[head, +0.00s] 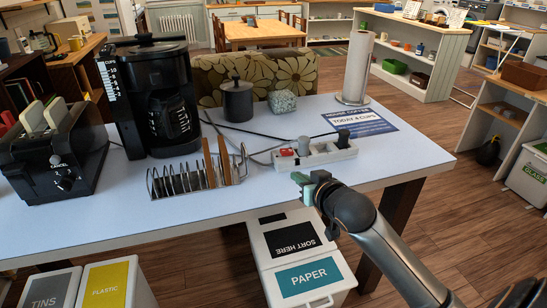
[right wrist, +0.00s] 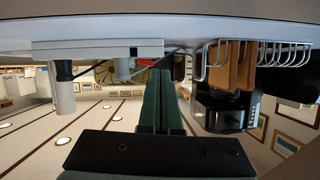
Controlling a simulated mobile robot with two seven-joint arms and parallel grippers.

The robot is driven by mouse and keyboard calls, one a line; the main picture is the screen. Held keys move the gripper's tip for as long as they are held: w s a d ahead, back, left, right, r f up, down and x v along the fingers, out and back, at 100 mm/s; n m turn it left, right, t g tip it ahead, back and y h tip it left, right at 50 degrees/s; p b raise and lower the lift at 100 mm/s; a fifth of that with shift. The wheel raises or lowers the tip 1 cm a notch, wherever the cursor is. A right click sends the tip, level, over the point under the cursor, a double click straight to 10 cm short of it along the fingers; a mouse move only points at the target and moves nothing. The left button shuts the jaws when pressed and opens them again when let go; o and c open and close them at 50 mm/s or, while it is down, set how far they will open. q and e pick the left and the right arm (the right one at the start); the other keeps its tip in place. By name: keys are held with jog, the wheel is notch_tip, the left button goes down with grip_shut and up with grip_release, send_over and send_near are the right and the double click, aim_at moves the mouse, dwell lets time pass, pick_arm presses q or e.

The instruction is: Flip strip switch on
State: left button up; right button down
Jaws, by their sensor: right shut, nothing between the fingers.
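The white power strip (head: 318,157) lies on the table near its front edge. Its red switch (head: 287,152) is at the left end; I cannot tell which way it is tipped. A grey plug (head: 303,146) and a black plug (head: 343,139) sit in it. My right gripper (head: 299,178) is shut and empty, just in front of the strip's left end, apart from it. In the right wrist view, which is upside down, the shut green fingers (right wrist: 160,100) point toward the table beside the strip (right wrist: 100,50). My left gripper is not in view.
A wire toast rack (head: 180,181) with toast stands left of the strip. A coffee maker (head: 150,90), toaster (head: 55,150), black canister (head: 238,102) and paper towel roll (head: 357,65) are on the table (head: 110,215). Cables run behind the strip. Bins (head: 290,255) stand below the front edge.

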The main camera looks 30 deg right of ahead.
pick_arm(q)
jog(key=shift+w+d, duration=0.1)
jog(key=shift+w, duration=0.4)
pick_arm(e)
notch_tip(320, 180, up, 6)
jog(key=w+d+m+t, duration=0.1)
jog(key=w+d, duration=0.1)
jog(key=shift+d+r+t+h, duration=0.25)
jog(key=shift+d+t+h, duration=0.05)
jog(key=shift+d+h, duration=0.1)
jog(key=shift+w, duration=0.1)
send_over(286, 160)
jog(key=shift+s+d+f, duration=0.15)
jog(key=shift+f, duration=0.45)
jog(key=shift+s+d+f, duration=0.15)
jog(key=shift+f, duration=0.4)
jog(key=shift+w+a+f+b, duration=0.1)
jog(key=shift+w+f+b, duration=0.05)
jog(key=shift+f, duration=0.5)
jog(key=shift+w+a+f+b, duration=0.1)
jog(key=shift+f+b, duration=0.05)
jog(key=shift+f, duration=0.45)
jog(key=shift+a+f, duration=0.15)
jog(key=shift+f, duration=0.7)
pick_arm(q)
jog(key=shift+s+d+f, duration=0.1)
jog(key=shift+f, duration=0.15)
